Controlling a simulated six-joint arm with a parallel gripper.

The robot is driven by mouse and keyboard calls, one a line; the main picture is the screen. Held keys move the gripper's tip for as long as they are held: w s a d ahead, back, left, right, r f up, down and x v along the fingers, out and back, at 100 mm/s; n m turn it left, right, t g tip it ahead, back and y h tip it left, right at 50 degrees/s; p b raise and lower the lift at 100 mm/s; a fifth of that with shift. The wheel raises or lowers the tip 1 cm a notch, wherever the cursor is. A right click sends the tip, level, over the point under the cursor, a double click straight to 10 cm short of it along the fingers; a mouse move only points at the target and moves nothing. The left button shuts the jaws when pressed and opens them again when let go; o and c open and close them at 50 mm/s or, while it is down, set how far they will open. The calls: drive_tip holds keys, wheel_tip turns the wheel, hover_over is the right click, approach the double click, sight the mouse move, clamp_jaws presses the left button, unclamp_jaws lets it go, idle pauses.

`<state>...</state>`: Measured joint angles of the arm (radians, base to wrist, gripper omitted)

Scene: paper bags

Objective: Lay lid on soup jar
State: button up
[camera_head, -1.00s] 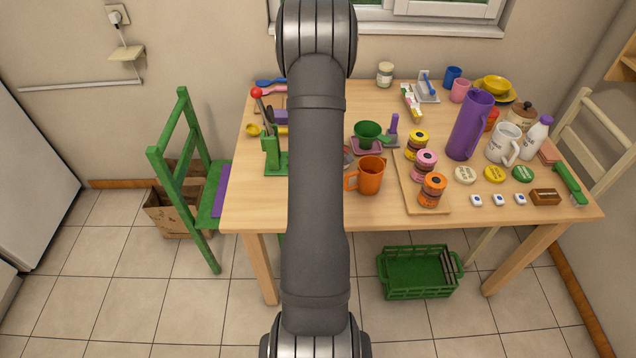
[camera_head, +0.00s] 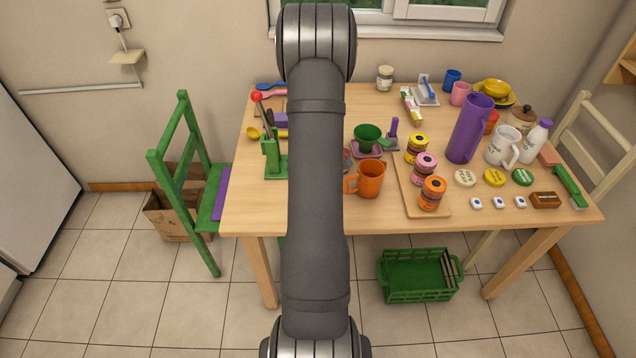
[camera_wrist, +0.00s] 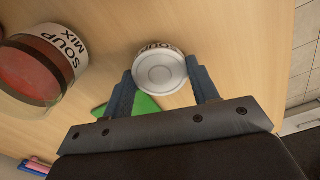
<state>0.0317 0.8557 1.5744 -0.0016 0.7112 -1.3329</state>
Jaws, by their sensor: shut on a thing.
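In the wrist view the soup jar (camera_wrist: 62,50) stands at the left, cut off by the picture edge. It has a white label reading SOUP MIX and reddish-brown contents. The lid (camera_wrist: 160,72) is a pale grey-white disc with lettering on its rim. My gripper (camera_wrist: 163,82) is shut on the lid, one dark finger at each side. The lid is to the right of the jar and apart from it. Its height over the table cannot be told. In the head view my arm hides the gripper and the lid, and I cannot make out the jar.
A green flat thing (camera_wrist: 143,105) shows behind the gripper. In the head view an orange mug (camera_head: 370,180), a green cup (camera_head: 367,137) and a board (camera_head: 408,191) with stacked jars stand right of my arm. A green lever device (camera_head: 271,153) stands left of it.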

wheel_tip(320, 180, up, 9)
drive_tip(key=shift+w+d+f, duration=0.1)
drive_tip(key=shift+w, duration=0.05)
drive_tip(key=w+d+r, duration=0.5)
drive_tip(key=w+d, duration=0.2)
drive_tip(key=w, duration=0.1)
drive_tip(key=shift+d+r, duration=0.2)
drive_tip(key=shift+r, duration=0.2)
drive_tip(key=shift+f, duration=2.8)
drive_tip(key=shift+f, duration=0.85)
drive_tip(key=o, duration=1)
drive_tip(key=shift+o, duration=0.2)
